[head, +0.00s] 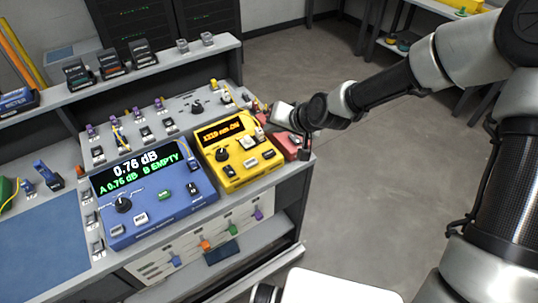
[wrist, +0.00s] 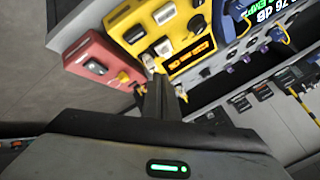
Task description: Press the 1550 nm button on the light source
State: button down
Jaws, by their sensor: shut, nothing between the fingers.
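The light source is a yellow box (head: 233,178) on the bench. Its display (head: 220,130) has orange text that seems to read 1310 nm ON. Pale buttons (head: 250,162) and a black knob (head: 222,155) sit on its face. It also shows upside down in the wrist view, with its display (wrist: 190,54) and a pale button (wrist: 163,47). Labels are too small to tell which button is 1550 nm. My gripper (wrist: 156,82) is shut and empty, its tips near the display-side edge of the yellow box. In the head view my gripper (head: 267,115) is at the box's far right corner.
A blue meter (head: 150,195) reading 0.76 dB stands left of the light source. A red box (head: 290,146) is close on its right, under my arm. Small connectors and cables (head: 222,88) crowd the panel behind. Open floor (head: 370,170) lies to the right.

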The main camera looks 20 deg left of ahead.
aim_at(272, 155)
notch_tip(272, 155, down, 7)
jog(key=b, duration=0.4)
jog(key=shift+b, duration=0.35)
jog(key=shift+f, duration=0.1)
dwell(1.4)
jog(key=shift+f+b, duration=0.35)
jog(key=shift+f+b, duration=0.35)
jog(key=shift+f, duration=0.1)
dwell(0.6)
jog(key=shift+r, duration=0.1)
jog(key=shift+r+p, duration=0.7)
jog(key=shift+r, duration=0.1)
notch_tip(272, 155, up, 5)
jog(key=p, duration=0.3)
jog(key=shift+p, duration=0.4)
